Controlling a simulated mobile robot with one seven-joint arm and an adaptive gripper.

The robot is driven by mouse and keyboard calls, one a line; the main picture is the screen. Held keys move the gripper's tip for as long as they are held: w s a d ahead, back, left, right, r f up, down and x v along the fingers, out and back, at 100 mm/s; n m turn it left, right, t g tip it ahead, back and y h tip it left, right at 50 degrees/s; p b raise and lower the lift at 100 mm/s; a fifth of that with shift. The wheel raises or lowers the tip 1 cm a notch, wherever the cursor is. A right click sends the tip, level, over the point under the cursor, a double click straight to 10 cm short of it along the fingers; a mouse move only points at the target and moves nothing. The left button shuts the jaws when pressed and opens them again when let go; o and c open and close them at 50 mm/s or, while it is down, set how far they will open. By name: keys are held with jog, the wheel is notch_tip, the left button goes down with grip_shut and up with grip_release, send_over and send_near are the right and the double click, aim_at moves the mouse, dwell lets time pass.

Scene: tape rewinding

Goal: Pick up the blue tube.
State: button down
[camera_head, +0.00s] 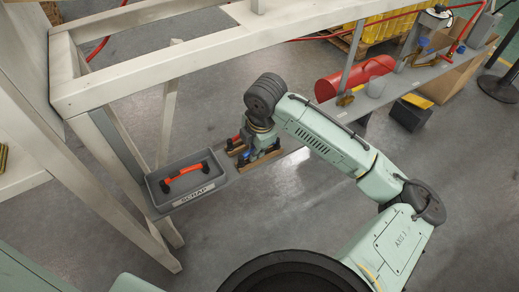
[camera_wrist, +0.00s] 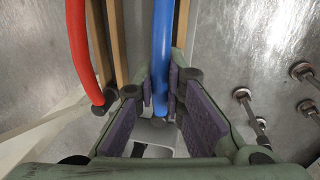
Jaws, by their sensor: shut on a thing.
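The blue tube (camera_wrist: 163,40) runs down between the two purple-padded fingers of my gripper (camera_wrist: 167,95) in the wrist view. My gripper is shut on it near its dark lower end. In the head view my gripper (camera_head: 256,156) is low over the wooden holder (camera_head: 262,161) at the shelf end. The blue tube is mostly hidden there by my wrist. Whether the tube is clear of the holder cannot be told.
A red tube (camera_wrist: 82,50) stands left of the blue one, beside wooden strips (camera_wrist: 116,40). A grey SCRAP tray (camera_head: 211,186) holds an orange-red tube (camera_head: 185,172). Metal pegs (camera_wrist: 248,108) are at right in the wrist view. A red cylinder (camera_head: 355,78) lies farther along.

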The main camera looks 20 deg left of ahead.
notch_tip(320, 180, up, 10)
dwell(0.7)
